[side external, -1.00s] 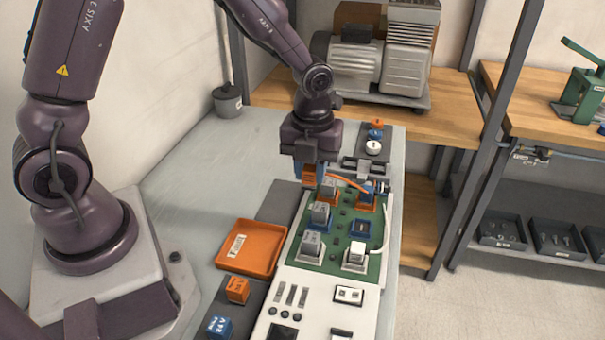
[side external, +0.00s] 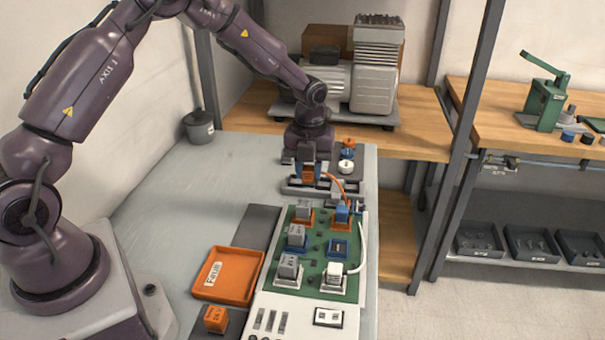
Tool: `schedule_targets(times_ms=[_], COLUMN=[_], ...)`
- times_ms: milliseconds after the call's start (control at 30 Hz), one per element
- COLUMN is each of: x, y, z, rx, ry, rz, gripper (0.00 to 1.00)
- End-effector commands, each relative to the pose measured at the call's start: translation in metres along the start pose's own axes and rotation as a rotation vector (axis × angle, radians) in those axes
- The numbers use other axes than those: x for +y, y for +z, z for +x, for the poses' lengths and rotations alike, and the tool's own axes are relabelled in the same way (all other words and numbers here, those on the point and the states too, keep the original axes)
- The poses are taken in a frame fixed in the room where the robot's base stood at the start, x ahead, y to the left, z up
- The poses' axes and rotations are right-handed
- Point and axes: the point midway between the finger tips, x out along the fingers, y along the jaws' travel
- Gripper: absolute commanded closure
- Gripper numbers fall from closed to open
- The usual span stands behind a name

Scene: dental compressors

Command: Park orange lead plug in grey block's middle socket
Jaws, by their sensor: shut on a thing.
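My gripper (side external: 308,174) points down behind the green board, shut on the orange lead plug (side external: 308,172). The orange lead (side external: 335,181) arches from the plug to the right and down toward a blue connector (side external: 342,212) on the board's back right. The grey block (side external: 296,189) lies just behind the board, under and around my fingertips. My gripper hides much of the block, and I cannot make out its middle socket. I cannot tell whether the plug touches the block or hangs above it.
Several grey relays stand on the green board (side external: 315,250). A white cable curves along its right edge. An orange tray (side external: 226,299) lies at left, with an orange cube (side external: 215,318) in front.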

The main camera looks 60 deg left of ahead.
Motion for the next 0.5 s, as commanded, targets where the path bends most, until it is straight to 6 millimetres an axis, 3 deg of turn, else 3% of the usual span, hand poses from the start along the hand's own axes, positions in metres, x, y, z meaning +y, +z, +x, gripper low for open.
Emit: schedule_targets(times_ms=[500], x=[-0.012], y=[0.065], z=[0.018], rx=[-0.001], ry=[-0.001], rz=[-0.003], gripper=[0.96])
